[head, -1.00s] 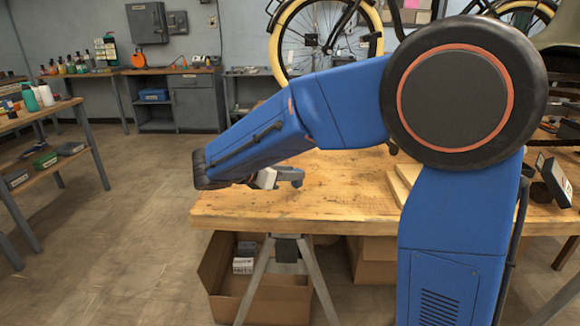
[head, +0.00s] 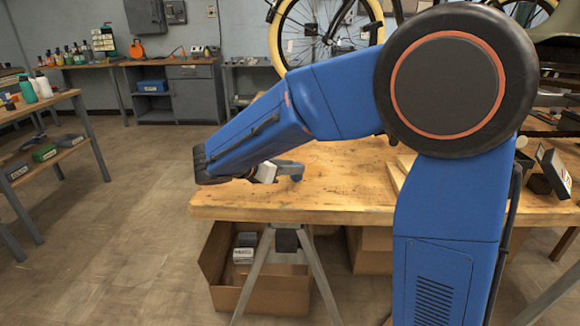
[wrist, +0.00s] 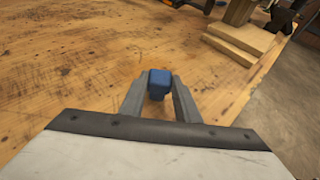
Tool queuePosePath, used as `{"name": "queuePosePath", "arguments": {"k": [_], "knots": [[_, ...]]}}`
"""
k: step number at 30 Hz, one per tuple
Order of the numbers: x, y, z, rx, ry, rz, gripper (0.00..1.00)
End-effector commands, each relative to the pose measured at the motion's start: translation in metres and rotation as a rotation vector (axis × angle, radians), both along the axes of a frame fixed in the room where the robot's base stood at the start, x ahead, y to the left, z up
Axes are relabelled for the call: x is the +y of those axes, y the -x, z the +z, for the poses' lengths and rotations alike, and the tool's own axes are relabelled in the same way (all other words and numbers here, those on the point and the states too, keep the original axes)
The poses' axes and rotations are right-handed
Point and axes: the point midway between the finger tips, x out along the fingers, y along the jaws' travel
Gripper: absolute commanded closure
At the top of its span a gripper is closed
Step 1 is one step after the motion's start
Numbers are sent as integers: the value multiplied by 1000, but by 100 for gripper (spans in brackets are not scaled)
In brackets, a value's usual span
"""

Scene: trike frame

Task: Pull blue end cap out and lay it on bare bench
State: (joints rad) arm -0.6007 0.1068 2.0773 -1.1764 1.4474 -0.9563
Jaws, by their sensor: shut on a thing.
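My gripper (wrist: 159,98) is shut on the blue end cap (wrist: 159,79), which sits between its fingertips in the wrist view. The cap is small and boxy with rounded edges. In the head view the blue end cap (head: 298,176) shows small at the tip of my gripper (head: 292,171), close over the wooden bench (head: 330,195) near its left end. I cannot tell whether the cap touches the bench top. Bare, scratched wood surrounds it in the wrist view.
Stacked wooden boards (wrist: 240,38) lie on the bench at the upper right of the wrist view. A dark box-like part (head: 553,172) stands at the bench's right. An open cardboard box (head: 255,285) is on the floor below. The bench's left part is clear.

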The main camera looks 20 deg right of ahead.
Motion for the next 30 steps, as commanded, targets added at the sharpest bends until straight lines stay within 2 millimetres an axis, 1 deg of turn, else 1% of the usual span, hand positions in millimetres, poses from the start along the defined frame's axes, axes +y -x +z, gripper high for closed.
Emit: {"name": "queuePosePath", "arguments": {"k": [10, 11, 12, 13, 23, 26, 30], "knots": [[0, 0, -6, 0, 0, 0, 92], [0, 0, -6, 0, 0, 0, 66], [0, 0, -6, 0, 0, 0, 57], [0, 0, -6, 0, 0, 0, 50], [1, 0, -5, 0, 0, 0, 49], [6, 3, -2, -1, 1, 1, 49], [22, 11, 4, -1, -1, 3, 49]]}}
